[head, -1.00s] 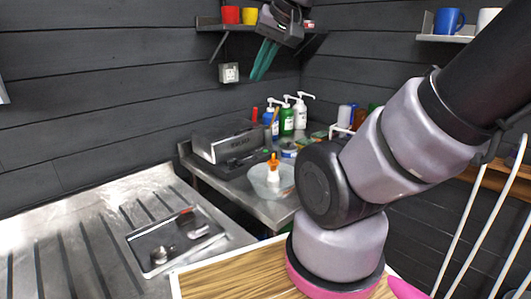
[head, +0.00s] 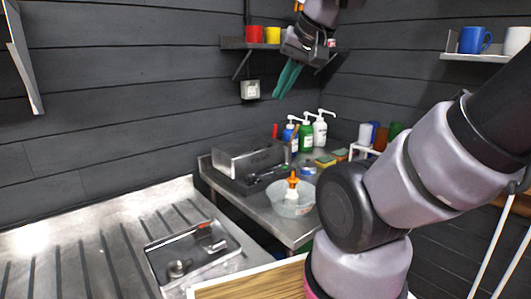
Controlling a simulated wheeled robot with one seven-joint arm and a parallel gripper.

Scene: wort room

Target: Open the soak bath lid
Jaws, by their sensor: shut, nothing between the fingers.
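A low metal box (head: 250,161) with a marked front face stands on the steel counter against the back wall. It looks like the soak bath, but I cannot clearly tell its lid from its body or how the lid sits. My gripper (head: 287,79) has teal fingers, pressed together and empty, pointing down in front of the shelf. It is high above the counter, well clear of the box.
A clear bowl (head: 291,201) with an orange-topped bottle stands right of the box. Pump bottles (head: 306,135) stand behind. A wall shelf (head: 235,43) with mugs is close to my gripper.

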